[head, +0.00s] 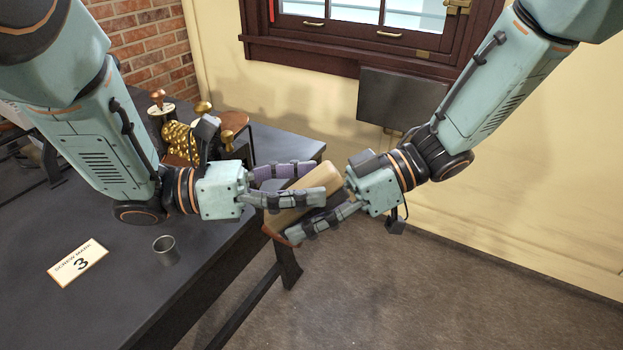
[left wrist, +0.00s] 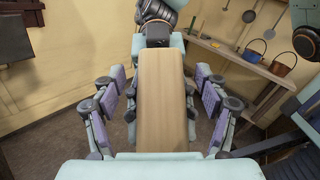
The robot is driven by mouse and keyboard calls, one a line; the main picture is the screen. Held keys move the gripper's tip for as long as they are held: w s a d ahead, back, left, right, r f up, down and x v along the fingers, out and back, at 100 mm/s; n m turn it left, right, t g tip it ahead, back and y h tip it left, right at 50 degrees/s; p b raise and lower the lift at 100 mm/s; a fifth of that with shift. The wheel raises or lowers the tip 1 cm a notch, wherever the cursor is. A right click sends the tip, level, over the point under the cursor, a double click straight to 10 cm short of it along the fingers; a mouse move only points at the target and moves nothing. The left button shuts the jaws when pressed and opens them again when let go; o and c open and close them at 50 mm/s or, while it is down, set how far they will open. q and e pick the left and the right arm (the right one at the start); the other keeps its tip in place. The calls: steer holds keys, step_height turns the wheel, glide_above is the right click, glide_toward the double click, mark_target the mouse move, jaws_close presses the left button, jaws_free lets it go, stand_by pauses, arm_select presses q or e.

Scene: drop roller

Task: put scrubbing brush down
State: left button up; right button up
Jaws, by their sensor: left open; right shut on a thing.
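The scrubbing brush shows as a tan wooden block (head: 322,178) held in the air just past the table's right edge. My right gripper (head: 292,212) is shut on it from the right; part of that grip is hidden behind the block. My left gripper (head: 316,183) is open, with its fingers reaching around the block from the left. In the left wrist view the block (left wrist: 162,95) lies lengthwise between the left fingers (left wrist: 162,98), with a gap on both sides. My right gripper (left wrist: 158,32) shows at its far end. Bristles cannot be made out.
The dark table (head: 130,285) holds a small metal cup (head: 165,250), a card marked 3 (head: 78,263) and several brass-coloured items (head: 178,140) at the back. Its front is mostly bare. A shelf with pots (left wrist: 250,62) shows in the left wrist view.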

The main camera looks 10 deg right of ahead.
arm_select(q)
steer(key=shift+d, duration=0.55)
steer(key=shift+c, duration=0.3)
steer(key=c, duration=1.2)
steer(key=shift+c, duration=0.8)
arm_select(e)
steer(key=o, duration=1.3)
